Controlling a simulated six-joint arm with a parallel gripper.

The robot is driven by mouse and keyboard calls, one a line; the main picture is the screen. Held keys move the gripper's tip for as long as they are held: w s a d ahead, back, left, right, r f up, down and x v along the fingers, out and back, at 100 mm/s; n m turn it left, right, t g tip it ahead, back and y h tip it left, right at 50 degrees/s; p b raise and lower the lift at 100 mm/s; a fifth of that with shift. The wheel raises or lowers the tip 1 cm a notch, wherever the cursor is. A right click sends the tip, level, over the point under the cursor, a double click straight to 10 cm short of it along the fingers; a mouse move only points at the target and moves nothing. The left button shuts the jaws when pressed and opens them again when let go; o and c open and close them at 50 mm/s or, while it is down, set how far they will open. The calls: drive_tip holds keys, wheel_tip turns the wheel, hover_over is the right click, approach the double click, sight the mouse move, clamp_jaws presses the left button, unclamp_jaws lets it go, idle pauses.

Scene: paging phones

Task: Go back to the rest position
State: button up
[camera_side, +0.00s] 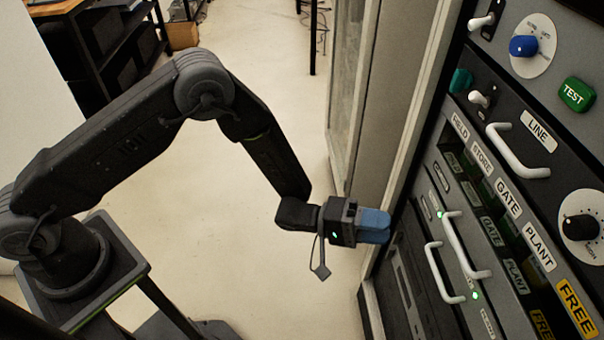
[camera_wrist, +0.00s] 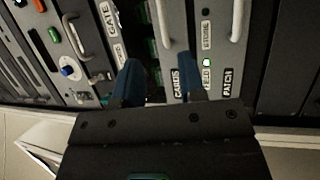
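My gripper (camera_side: 376,226) has blue fingers and points at the left edge of the equipment rack in the side view, in front of its lower part. In the wrist view my gripper (camera_wrist: 158,72) has its two fingers apart, with nothing between them. Behind the fingers is a grey rack panel (camera_wrist: 174,30) with labels reading CARDS, FIELD, STORE and PATCH. I cannot tell how far the fingertips are from the rack, but no contact shows.
The rack carries white handles (camera_side: 518,152), a green TEST button (camera_side: 577,95), a blue knob (camera_side: 523,46), a black knob (camera_side: 580,228) and toggle switches. A tall cabinet door (camera_side: 352,90) stands behind my gripper. The pale floor (camera_side: 270,75) is open. A dark shelf (camera_side: 105,45) stands at the back left.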

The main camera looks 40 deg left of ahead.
drive_tip(key=w+a+r+t+y, duration=0.5)
drive_tip(key=w+a+r+y, duration=0.25)
drive_tip(key=r, duration=0.35)
drive_tip(key=s+a+r+y, duration=0.2)
drive_tip(key=a+r+y, duration=0.45)
drive_tip(key=a, duration=0.35)
drive_tip(key=s+a+r+m+g+y, duration=0.1)
drive_tip(key=s+a, duration=0.3)
drive_tip(key=s, duration=0.4)
drive_tip(key=s+a+r+m+g+y, duration=0.1)
drive_tip(key=s+a+g+y, duration=0.1)
drive_tip(key=s, duration=0.7)
drive_tip(key=s+a+r+m+g+y, duration=0.1)
drive_tip(key=s+a+g, duration=0.3)
drive_tip(key=s, duration=0.5)
drive_tip(key=a, duration=0.2)
drive_tip(key=shift+a+r+y, duration=0.2)
drive_tip(key=shift+a+y, duration=0.2)
